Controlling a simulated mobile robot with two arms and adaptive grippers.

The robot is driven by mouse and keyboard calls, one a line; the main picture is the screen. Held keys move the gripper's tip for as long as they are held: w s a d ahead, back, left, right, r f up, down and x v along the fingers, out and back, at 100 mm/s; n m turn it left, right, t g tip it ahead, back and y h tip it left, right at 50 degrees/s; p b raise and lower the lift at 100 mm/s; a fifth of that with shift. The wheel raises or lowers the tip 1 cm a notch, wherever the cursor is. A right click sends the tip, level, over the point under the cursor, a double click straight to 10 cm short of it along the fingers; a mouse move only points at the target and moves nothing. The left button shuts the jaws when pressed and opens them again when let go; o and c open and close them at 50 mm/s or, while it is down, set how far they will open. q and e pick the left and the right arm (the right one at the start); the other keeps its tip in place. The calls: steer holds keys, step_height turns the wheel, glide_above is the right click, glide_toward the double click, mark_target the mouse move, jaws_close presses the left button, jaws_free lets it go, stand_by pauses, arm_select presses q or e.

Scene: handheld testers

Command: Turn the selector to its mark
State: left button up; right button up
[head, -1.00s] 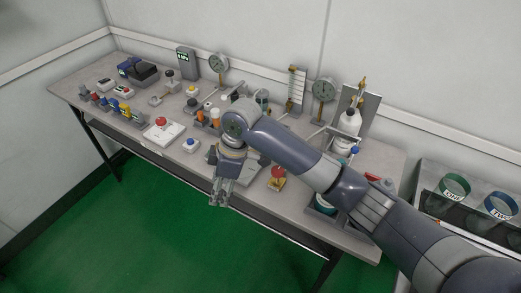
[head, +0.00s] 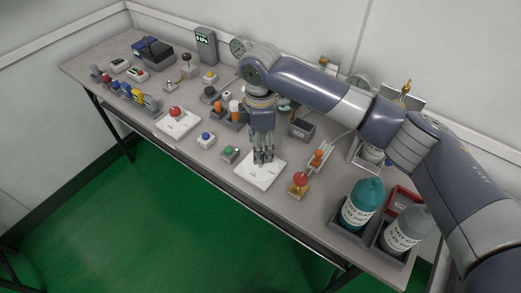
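A white square plate (head: 252,181) with small dark marks lies near the front edge of the bench, and seems to be the selector's base. My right gripper (head: 263,160) points straight down over the plate's back part, with its fingers close to the surface. Any knob there is hidden behind the fingers. I cannot tell whether the fingers touch or hold it. My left gripper is not in view.
A green button box (head: 230,154) stands just left of the gripper. A red mushroom button (head: 300,180) on a yellowish base stands to the right. Two gas bottles, one teal (head: 362,204) and one grey (head: 405,229), stand in trays at the right. Several small devices crowd the left bench.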

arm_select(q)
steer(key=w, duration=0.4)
arm_select(e)
step_height(320, 180, down, 3)
steer(key=shift+f, duration=0.2)
steer(key=c, duration=1.1)
steer(key=shift+r+p, duration=0.15)
steer(key=shift+p, duration=0.35)
steer(key=m+p, duration=1.1)
steer(key=p, duration=0.3)
steer(key=shift+r, duration=0.1)
steer(key=m+p, duration=0.3)
arm_select(q)
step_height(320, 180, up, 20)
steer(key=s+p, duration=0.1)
steer(key=p, duration=0.1)
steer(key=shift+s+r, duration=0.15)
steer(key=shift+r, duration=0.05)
arm_select(e)
steer(key=shift+f+m, duration=0.2)
steer(key=shift+m, duration=1.7)
